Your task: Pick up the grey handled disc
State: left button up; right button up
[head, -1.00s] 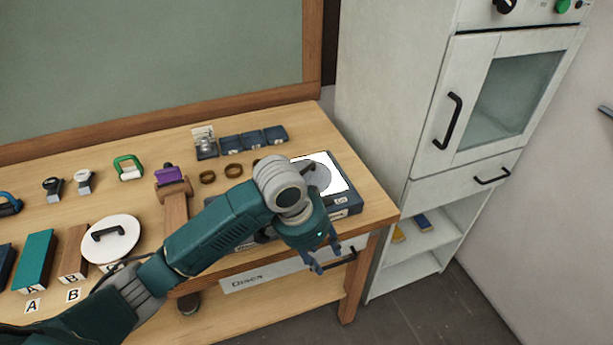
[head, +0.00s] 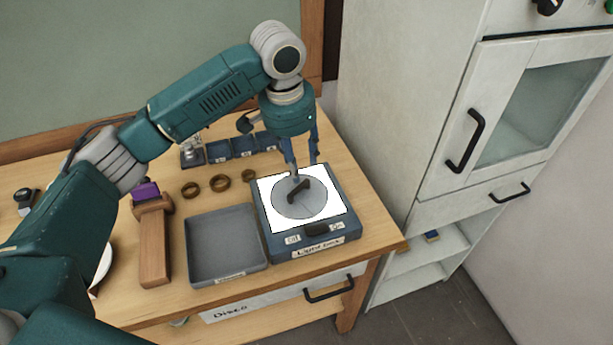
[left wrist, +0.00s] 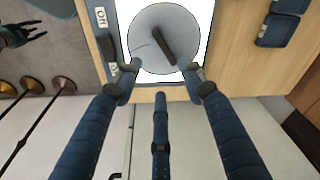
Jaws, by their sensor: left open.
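The grey disc (head: 290,205) with a dark bar handle (head: 299,189) lies flat on the lit white top of the light box (head: 312,240). In the left wrist view the disc (left wrist: 150,22) and its handle (left wrist: 163,46) show at the top, with a thin line on the disc's face. My left gripper (head: 304,172) points down above the far part of the disc, open and empty. Its fingers (left wrist: 164,82) are spread in the left wrist view, with the handle between and beyond them. I cannot tell the exact height of the fingertips.
An empty grey tray (head: 227,245) stands left of the light box. A wooden stand with a purple piece (head: 146,193), several brass rings (head: 220,183) and small blue bins (head: 243,147) are nearby. A white cabinet (head: 400,120) stands to the right.

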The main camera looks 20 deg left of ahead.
pick_arm(q)
jog(key=w+f, duration=0.1)
jog(key=p, duration=0.2)
send_over(300, 188)
jog(key=s, duration=0.1)
notch_tip(300, 188, down, 4)
jog(key=shift+d+f, duration=0.1)
jog(key=shift+d, duration=0.05)
jog(key=f, duration=0.1)
jog(key=f+p, duration=0.1)
jog(key=f, duration=0.2)
jog(key=shift+w+a+f+p, duration=0.2)
jog(key=shift+w+p, duration=0.1)
jog(key=shift+f, duration=0.15)
jog(key=shift+w, duration=0.1)
grip_shut()
pick_arm(e)
jog(key=r, duration=0.1)
jog(key=s+r, duration=0.1)
jog(key=r, duration=0.1)
jog(key=shift+s+a+r, duration=0.15)
jog(key=shift+s+r, duration=0.1)
jog(key=shift+s, duration=0.1)
